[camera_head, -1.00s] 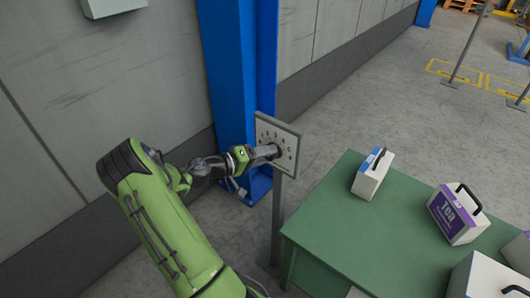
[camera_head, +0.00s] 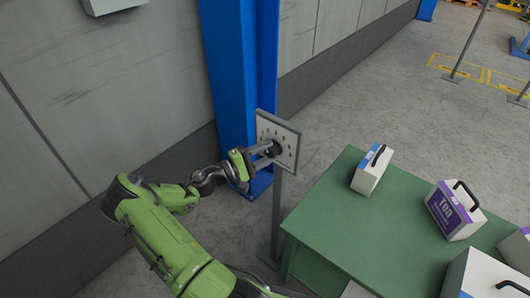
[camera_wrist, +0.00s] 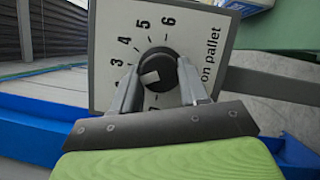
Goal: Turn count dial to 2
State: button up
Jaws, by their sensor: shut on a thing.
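The count dial is a round black knob (camera_wrist: 160,67) on a pale panel (camera_wrist: 215,38) printed with numbers and "on pallet". In the wrist view, 3, 4, 5 and 6 show around its left and top. A pale mark on the knob sits at its lower left, toward the part of the scale behind my left finger. My gripper (camera_wrist: 158,78) is shut on the knob, one finger on each side. In the head view my gripper (camera_head: 262,152) reaches the panel (camera_head: 287,135) from the left, and the knob (camera_head: 277,147) shows at its tip.
The panel stands on a thin grey post (camera_head: 277,215) before a blue column (camera_head: 238,80) and a grey wall. A green table (camera_head: 330,225) is close on the right, carrying a white box (camera_head: 369,174), a purple-and-white box (camera_head: 450,213) and other boxes.

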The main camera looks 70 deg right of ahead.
jog(key=shift+n, duration=0.3)
jog(key=o, duration=1.1)
jog(key=shift+c, duration=0.2)
jog(key=v, duration=1.5)
jog(key=shift+w+a+p, duration=0.25)
jog(key=shift+w+p, duration=0.05)
jog(key=shift+p, duration=0.05)
jog(key=shift+f, duration=0.1)
